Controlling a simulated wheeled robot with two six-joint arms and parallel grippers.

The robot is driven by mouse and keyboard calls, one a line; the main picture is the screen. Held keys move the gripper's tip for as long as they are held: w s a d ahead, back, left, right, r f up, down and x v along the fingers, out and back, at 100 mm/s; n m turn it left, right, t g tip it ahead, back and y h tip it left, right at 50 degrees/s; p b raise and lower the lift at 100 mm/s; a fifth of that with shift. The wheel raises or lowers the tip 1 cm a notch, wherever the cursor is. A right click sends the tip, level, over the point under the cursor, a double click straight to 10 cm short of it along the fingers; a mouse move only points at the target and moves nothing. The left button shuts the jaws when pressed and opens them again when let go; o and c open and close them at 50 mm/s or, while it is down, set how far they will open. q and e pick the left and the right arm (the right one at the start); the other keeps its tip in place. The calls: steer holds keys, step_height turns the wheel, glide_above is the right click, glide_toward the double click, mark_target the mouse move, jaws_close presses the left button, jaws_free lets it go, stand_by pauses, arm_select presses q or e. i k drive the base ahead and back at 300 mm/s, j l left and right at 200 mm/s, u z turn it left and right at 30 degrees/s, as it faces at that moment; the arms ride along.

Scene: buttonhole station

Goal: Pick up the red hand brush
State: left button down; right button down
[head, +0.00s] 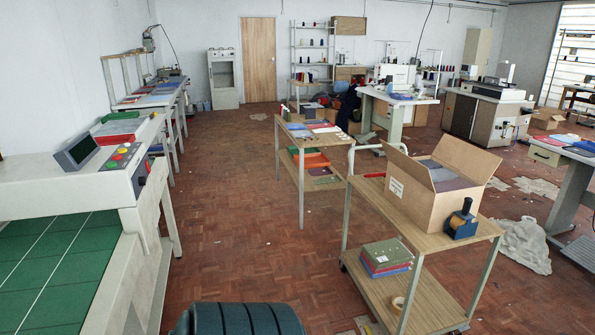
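An orange-red tray-like thing (312,160) sits on the lower shelf of the middle cart. Neither of my grippers is in view.
A wooden cart (420,297) at the right holds an open cardboard box (425,205) and a dark blue spool device (461,222). A dark ribbed object (238,319) is at the bottom edge. Clear parquet floor (235,215) runs between left tables and carts. A grey cloth (523,247) lies at the right.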

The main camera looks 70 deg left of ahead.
mark_target(383, 174)
steer(key=j+u, duration=0.5)
steer(key=i+j+u, duration=0.15)
steer(key=j+u, duration=0.15)
steer(key=u, duration=0.15)
steer(key=i+j+u, duration=0.2)
steer(key=j+u, duration=0.15)
steer(key=u, duration=0.15)
steer(key=i+j, duration=0.4)
steer(key=j, duration=0.2)
steer(key=u, duration=5.1)
steer(key=z, duration=3.65)
